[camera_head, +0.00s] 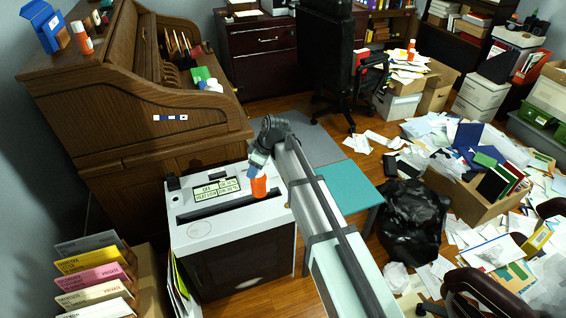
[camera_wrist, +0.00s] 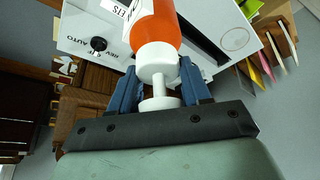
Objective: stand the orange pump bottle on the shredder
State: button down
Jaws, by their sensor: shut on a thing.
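The orange pump bottle (camera_head: 259,188) is upright at the right part of the shredder's white top, beside the slot. I cannot tell whether its base touches the surface. The shredder (camera_head: 202,258) is a white box with a dark front, a slot and a label panel on top. My gripper (camera_head: 259,166) is above the bottle, pointing down. In the wrist view my gripper (camera_wrist: 160,80) has its blue fingers shut on the white pump neck of the orange bottle (camera_wrist: 155,28). The shredder's top (camera_wrist: 205,55) shows behind it, with its dial and slot.
A wooden roll-top desk (camera_head: 130,95) stands behind the shredder, with a similar orange bottle (camera_head: 83,40) on it. Coloured folders (camera_head: 88,278) stand at front left. A teal surface (camera_head: 350,182) and a black bag (camera_head: 412,220) are to the right. The shredder's front-left top is clear.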

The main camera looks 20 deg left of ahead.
jog(key=s+a+r, duration=0.3)
jog(key=s+a, duration=0.2)
jog(key=s, duration=0.5)
jog(key=shift+s+a, duration=0.2)
jog(key=shift+s, duration=0.1)
jog(key=shift+f, duration=0.1)
notch_tip(320, 180, down, 8)
jog(key=shift+r, duration=0.2)
jog(key=shift+f, duration=0.6)
dwell(0.9)
jog(key=shift+c, duration=2.2)
grip_release()
jog(key=v, duration=1.3)
jog(key=shift+d+r, duration=0.2)
jog(key=shift+r, duration=0.2)
